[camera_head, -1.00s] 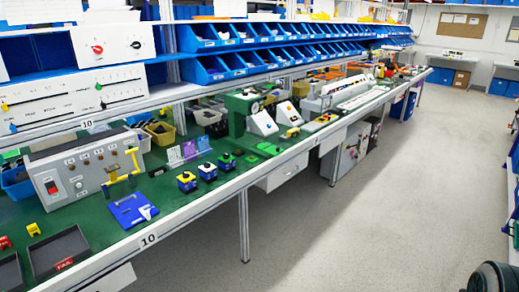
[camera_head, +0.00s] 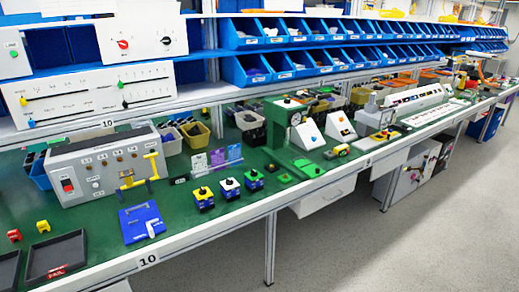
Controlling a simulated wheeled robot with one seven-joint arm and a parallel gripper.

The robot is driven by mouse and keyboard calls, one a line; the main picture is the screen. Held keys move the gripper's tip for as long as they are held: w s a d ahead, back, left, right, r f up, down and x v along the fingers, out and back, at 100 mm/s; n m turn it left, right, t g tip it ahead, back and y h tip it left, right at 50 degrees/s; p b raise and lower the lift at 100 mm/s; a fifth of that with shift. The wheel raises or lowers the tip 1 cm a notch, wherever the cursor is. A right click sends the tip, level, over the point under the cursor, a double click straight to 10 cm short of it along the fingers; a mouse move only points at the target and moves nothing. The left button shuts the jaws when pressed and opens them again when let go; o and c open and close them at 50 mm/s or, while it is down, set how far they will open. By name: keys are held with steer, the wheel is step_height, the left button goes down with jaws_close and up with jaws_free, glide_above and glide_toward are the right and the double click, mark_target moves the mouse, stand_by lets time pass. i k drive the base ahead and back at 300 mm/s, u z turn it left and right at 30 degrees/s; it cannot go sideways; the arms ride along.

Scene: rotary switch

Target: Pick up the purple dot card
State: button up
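Several small cards stand upright in a row on the green bench top, behind the small switch boxes. A purple card (camera_head: 217,157) is in the middle, a paler greyish card (camera_head: 200,164) is on its left, and a bluish-violet card (camera_head: 234,153) is on its right. Their printed marks are too small to read, so I cannot tell for sure which one bears the purple dot. My gripper is not in view.
Yellow, blue and green switch boxes (camera_head: 229,187) stand in front of the cards. A grey control panel (camera_head: 105,166) with a yellow fixture (camera_head: 139,172) and a blue plate (camera_head: 141,222) are to the left. A green machine (camera_head: 284,124) stands right. Floor (camera_head: 400,250) is clear.

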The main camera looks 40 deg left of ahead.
mark_target(217, 158)
steer(key=u, duration=0.25)
steer(key=i, duration=1.8)
steer(key=u, duration=1.3)
steer(key=i, duration=1.1)
steer(key=u, duration=1.35)
steer(key=i, duration=0.4)
steer(key=u, duration=0.2)
